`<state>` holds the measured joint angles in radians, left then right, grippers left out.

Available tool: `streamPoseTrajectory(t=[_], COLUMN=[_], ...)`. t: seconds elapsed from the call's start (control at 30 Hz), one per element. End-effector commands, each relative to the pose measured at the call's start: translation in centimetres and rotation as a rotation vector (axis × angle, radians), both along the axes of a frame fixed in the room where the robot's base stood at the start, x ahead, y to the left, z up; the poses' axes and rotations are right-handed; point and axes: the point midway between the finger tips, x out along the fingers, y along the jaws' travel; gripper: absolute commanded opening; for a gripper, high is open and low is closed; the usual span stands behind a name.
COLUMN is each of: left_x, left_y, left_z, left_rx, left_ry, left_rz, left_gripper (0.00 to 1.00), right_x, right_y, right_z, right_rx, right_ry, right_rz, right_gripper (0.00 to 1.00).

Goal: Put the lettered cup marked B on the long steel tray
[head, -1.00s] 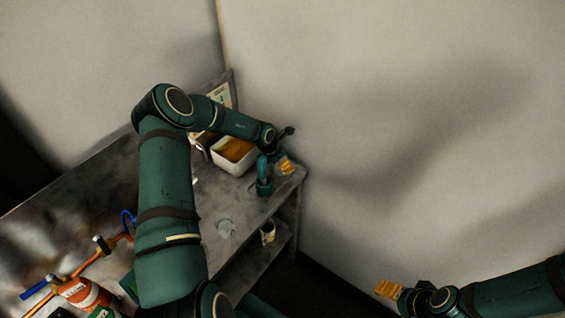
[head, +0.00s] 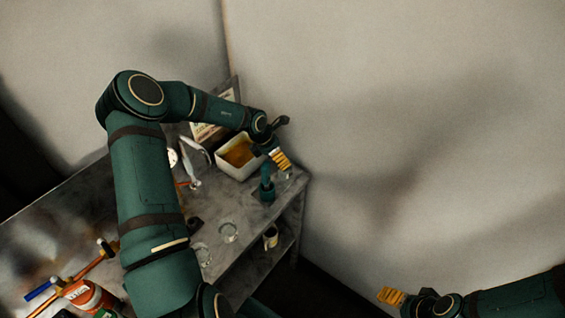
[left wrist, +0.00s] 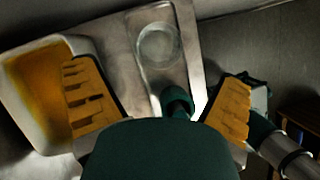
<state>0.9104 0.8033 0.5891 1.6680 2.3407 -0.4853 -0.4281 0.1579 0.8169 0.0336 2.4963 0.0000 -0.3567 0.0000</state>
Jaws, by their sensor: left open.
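A small pale cup (head: 270,237) with a dark mark stands on the lower shelf under the bench's front edge; its letter is too small to read. I cannot make out the long steel tray with certainty. My left gripper (head: 281,160) is above the far right end of the bench, beside the white tub. My right gripper (head: 390,296) is off the bench at lower right.
The white tub (head: 238,158) holds orange-brown contents. Clear round glassware (head: 229,232) sits near the bench's front edge. A framed sign (head: 212,125) leans behind. A red-and-white can (head: 85,294) and copper pipe (head: 97,262) are at lower left. Walls close off the back.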

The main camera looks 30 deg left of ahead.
Motion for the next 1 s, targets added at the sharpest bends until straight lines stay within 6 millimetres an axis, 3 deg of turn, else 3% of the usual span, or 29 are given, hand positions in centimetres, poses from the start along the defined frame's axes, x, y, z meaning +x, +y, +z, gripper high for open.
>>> streamPoseTrajectory(t=[0.1,0.3,1.0], left_x=[-0.6,-1.1,-1.2], left_y=[0.4,0.6,0.6], left_z=[1.7,2.9,3.0], left_rx=[0.0,0.0,0.0], left_ry=[0.0,0.0,0.0], left_rz=[0.001,-0.001,-0.001], left_gripper=[0.95,0.95,0.95], right_x=[0.0,0.0,0.0], right_y=[0.0,0.0,0.0], right_z=[0.3,0.4,0.3], right_rx=[0.0,0.0,0.0], right_ry=[0.0,0.0,0.001], right_rz=[0.0,0.001,0.001], right_gripper=[0.7,0.7,0.7])
